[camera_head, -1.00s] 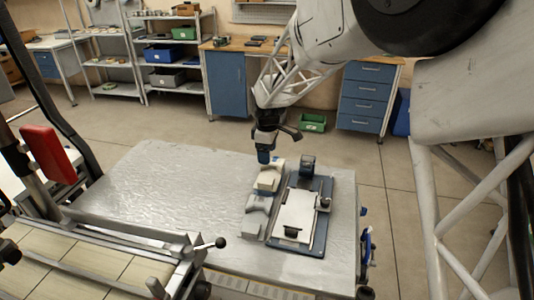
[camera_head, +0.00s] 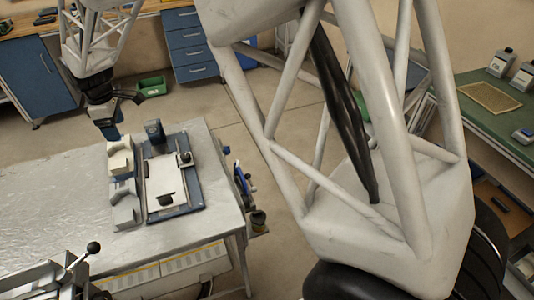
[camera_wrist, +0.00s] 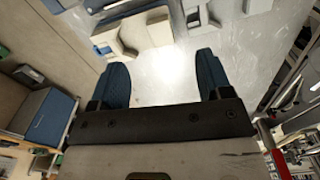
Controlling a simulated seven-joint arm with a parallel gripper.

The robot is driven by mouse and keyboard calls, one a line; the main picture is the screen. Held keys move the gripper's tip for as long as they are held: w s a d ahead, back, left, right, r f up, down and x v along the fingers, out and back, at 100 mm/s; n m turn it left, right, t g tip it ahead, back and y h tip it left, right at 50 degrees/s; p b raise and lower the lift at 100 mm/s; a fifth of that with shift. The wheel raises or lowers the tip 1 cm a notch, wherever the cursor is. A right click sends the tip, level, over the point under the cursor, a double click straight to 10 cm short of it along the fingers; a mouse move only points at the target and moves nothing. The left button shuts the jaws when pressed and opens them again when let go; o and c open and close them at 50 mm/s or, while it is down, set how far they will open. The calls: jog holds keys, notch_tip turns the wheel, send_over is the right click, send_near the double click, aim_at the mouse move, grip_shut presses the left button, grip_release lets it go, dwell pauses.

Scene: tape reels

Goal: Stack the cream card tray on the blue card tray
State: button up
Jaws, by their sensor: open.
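My gripper (camera_head: 110,131) hangs above the far edge of the metal table, near a cream block-like piece (camera_head: 120,159). In the wrist view its two blue fingers (camera_wrist: 163,76) are apart with only bare table between them. The cream piece sits on a pale grey strip beside a blue base plate (camera_head: 193,193) with a white sheet on it. I cannot tell for certain which of these is the cream card tray or the blue card tray. Cream and grey pieces (camera_wrist: 148,31) show beyond the fingertips in the wrist view.
A dark blue upright part (camera_head: 154,131) stands at the base plate's far end. The metal table (camera_head: 60,195) is clear to the left. A lever machine (camera_head: 60,275) is at the near left. A green bin (camera_head: 152,86) lies on the floor behind. A green bench (camera_head: 500,110) stands right.

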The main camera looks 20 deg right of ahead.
jog(key=s+d+r+m+t, duration=0.1)
jog(key=s+d+r+m, duration=0.35)
jog(key=s+d, duration=0.4)
jog(key=s+d+r+m, duration=0.3)
jog(key=s+d+r, duration=0.3)
jog(key=d, duration=0.6)
jog(key=s+d+m, duration=0.4)
jog(key=s+d, duration=0.2)
jog(key=s, duration=0.5)
jog(key=s+d+f+m+t, duration=0.1)
jog(key=s+d+m, duration=0.4)
jog(key=s, duration=0.6)
jog(key=shift+s+d, duration=0.4)
jog(key=shift+d, duration=0.8)
